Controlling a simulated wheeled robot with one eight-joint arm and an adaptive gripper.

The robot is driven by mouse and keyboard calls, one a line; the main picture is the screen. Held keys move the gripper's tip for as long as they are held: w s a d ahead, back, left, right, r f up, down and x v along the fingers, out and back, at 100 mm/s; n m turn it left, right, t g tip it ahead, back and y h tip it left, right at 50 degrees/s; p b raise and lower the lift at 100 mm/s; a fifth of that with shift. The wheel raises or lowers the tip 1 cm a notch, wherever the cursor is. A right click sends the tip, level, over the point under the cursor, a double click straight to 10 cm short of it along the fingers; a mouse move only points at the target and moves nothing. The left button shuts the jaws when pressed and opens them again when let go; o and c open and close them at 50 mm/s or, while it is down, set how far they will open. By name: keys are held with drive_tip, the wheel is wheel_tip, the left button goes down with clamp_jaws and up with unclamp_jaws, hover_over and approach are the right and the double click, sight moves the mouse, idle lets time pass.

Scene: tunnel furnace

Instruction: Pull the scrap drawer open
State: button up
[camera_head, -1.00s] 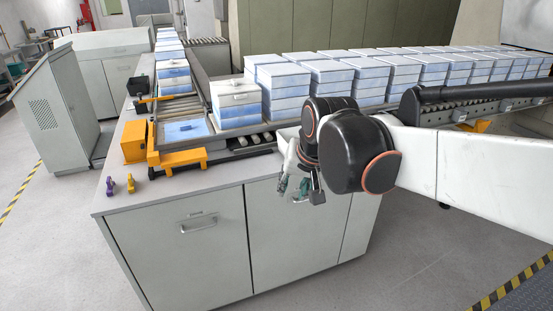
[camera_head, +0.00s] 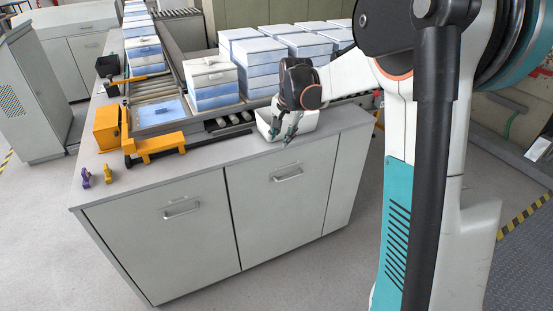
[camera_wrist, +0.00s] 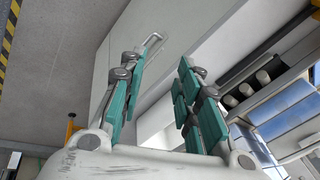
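The grey cabinet has two front panels with bar handles: a left panel (camera_head: 165,245) with its handle (camera_head: 182,209), and a right panel (camera_head: 275,210) with its handle (camera_head: 287,174). Both look shut. No label shows which is the scrap drawer. My gripper (camera_head: 283,139) appears above the right panel's handle, near the countertop's front edge and before a white bin. In the wrist view my gripper (camera_wrist: 160,88) has its teal-padded fingers spread apart with nothing between them. A panel with a bar handle (camera_wrist: 152,40) shows beyond the left finger.
On the countertop stand the white bin (camera_head: 305,122), a yellow fixture (camera_head: 155,146), a yellow box (camera_head: 107,127) and two small purple and yellow pieces. Stacked blue-white boxes (camera_head: 210,82) stand behind on a roller conveyor. The floor before the cabinet is clear.

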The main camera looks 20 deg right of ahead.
drive_tip(key=w+d+f+m+p, duration=0.1)
drive_tip(key=w+d+f+m, duration=0.2)
drive_tip(key=w+d+f, duration=0.3)
drive_tip(key=m+g, duration=0.2)
drive_tip(key=m, duration=0.1)
approach(292, 177)
drive_tip(key=f+b, duration=0.1)
drive_tip(key=f, duration=0.2)
drive_tip(key=w+f+b, duration=0.1)
drive_tip(key=f+b, duration=0.1)
drive_tip(key=f, duration=0.2)
drive_tip(key=shift+w+d+f, duration=0.2)
drive_tip(key=shift+w+f, duration=0.05)
drive_tip(key=shift+f, duration=0.1)
clamp_jaws()
